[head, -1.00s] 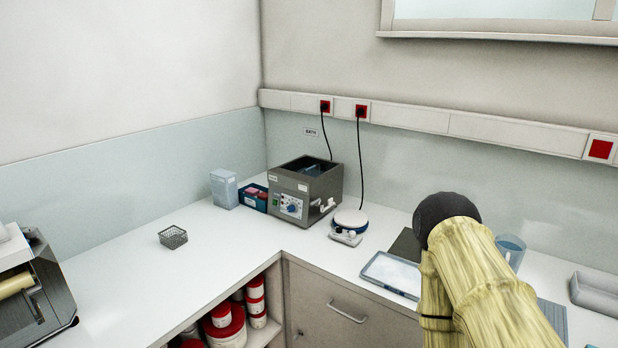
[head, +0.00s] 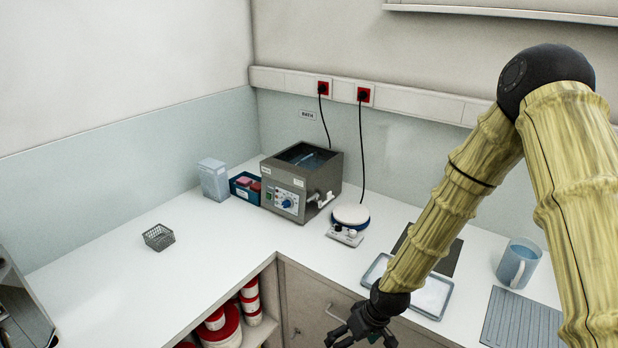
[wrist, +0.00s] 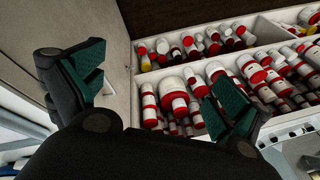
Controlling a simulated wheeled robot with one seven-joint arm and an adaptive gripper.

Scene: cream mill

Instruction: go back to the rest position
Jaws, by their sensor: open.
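My gripper (head: 362,336) hangs at the lower edge of the head view, in front of the drawer front below the counter. My arm bends down to it from the upper right. In the wrist view my gripper (wrist: 160,92) has its two green-padded fingers wide apart, with nothing between them. Behind the fingers are white compartments with several red-and-white containers (wrist: 172,88). The tips of the fingers are cut off in the head view.
A shelf below holds red-and-white tubs (head: 222,328).

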